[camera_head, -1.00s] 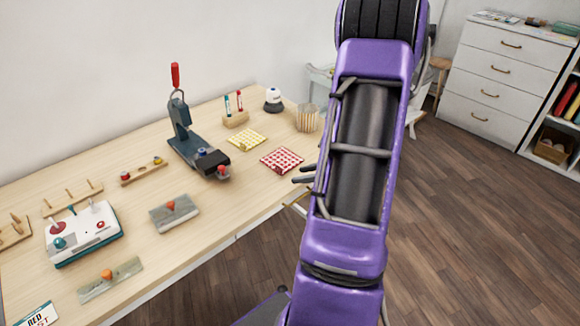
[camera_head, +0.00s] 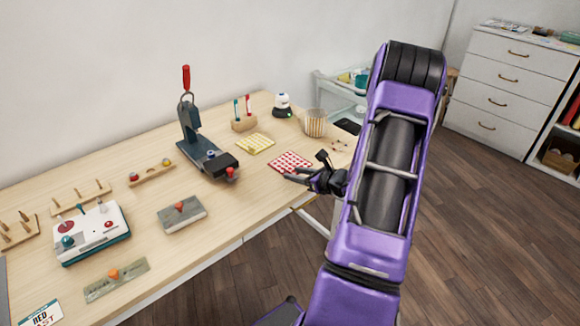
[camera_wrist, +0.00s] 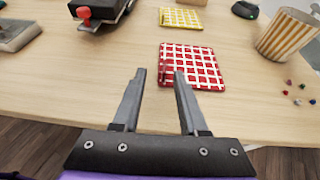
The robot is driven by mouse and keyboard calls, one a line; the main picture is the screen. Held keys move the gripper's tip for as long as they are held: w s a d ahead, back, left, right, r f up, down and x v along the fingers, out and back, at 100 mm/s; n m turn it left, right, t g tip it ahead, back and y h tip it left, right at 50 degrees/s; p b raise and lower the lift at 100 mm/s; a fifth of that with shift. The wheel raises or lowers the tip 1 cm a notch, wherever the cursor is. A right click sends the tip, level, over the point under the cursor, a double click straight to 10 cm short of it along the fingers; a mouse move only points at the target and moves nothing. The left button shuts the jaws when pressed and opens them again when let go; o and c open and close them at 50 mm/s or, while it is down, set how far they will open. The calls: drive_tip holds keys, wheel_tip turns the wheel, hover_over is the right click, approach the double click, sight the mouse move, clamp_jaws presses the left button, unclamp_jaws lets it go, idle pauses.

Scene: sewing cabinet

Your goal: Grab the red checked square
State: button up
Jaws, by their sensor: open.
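The red checked square (camera_head: 290,161) lies flat on the wooden table near its front edge. In the wrist view, the red checked square (camera_wrist: 192,66) is just beyond my fingertips, a little right of the middle. My gripper (camera_head: 290,173) is at the table's front edge, beside the square. In the wrist view, my gripper (camera_wrist: 160,76) is open with nothing between its fingers. The right fingertip is close to the square's near left part; I cannot tell whether it touches.
A yellow checked square (camera_wrist: 181,18) lies behind the red one. A striped cup (camera_wrist: 287,35) stands to the right, with small beads (camera_wrist: 298,93) near it. A dark press (camera_head: 208,157) with a red knob stands to the left on the table (camera_head: 250,185).

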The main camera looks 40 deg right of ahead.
sight(287, 170)
drive_tip(key=x, duration=0.5)
drive_tip(key=shift+w+d, duration=0.25)
drive_tip(key=shift+w, duration=0.2)
clamp_jaws()
